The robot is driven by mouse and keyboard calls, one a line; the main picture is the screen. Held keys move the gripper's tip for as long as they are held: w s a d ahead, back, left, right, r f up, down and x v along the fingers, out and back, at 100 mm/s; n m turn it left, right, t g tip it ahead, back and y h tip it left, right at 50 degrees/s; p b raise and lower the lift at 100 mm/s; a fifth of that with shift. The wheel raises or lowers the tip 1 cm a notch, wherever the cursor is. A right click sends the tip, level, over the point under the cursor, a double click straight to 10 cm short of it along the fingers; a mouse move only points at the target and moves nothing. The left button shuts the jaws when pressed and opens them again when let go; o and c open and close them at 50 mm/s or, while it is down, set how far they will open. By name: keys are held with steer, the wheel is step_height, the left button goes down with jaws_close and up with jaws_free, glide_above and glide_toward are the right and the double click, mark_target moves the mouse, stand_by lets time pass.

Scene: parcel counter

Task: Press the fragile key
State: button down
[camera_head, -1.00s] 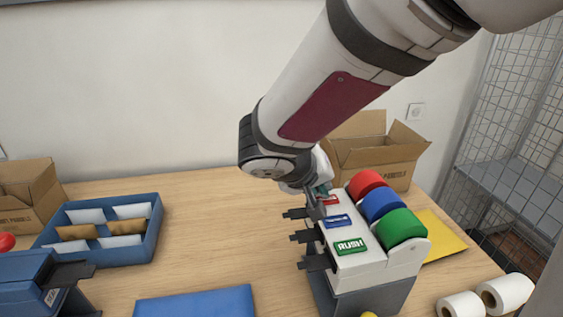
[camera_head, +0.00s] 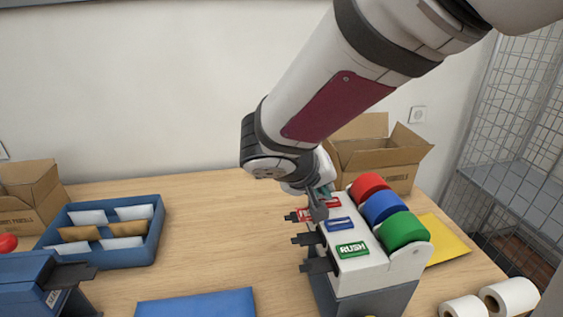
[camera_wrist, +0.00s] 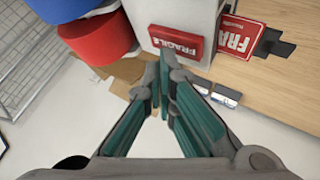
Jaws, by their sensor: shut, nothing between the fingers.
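The label machine (camera_head: 372,270) carries three keys: the red FRAGILE key (camera_wrist: 177,42) at the far end, a blue key (camera_head: 340,224) in the middle and a green RUSH key (camera_head: 352,250) nearest. My gripper (camera_head: 318,212) is shut and empty, pointing down by the red key and partly hiding it in the head view. In the wrist view its fingertips (camera_wrist: 166,68) are by the key's edge; I cannot tell whether they touch. A red label (camera_wrist: 240,37), reading "FRA", sticks out of the machine's far slot over a black tongue.
Red, blue and green rolls (camera_head: 382,207) sit on the machine's right. A yellow envelope (camera_head: 445,242) and white rolls (camera_head: 508,298) lie further right. An open carton (camera_head: 385,165) stands behind.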

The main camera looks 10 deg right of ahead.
steer(key=shift+r, duration=0.25)
steer(key=shift+r+p, duration=1.45)
steer(key=shift+r, duration=1.55)
steer(key=s+r+y, duration=0.3)
steer(key=s+y, duration=0.3)
steer(key=s, duration=1.5)
steer(key=shift+s+d+r+n+g+y, duration=0.15)
steer(key=shift+d+r+n+g+y, duration=0.05)
steer(key=shift+d+n+g+y, duration=0.2)
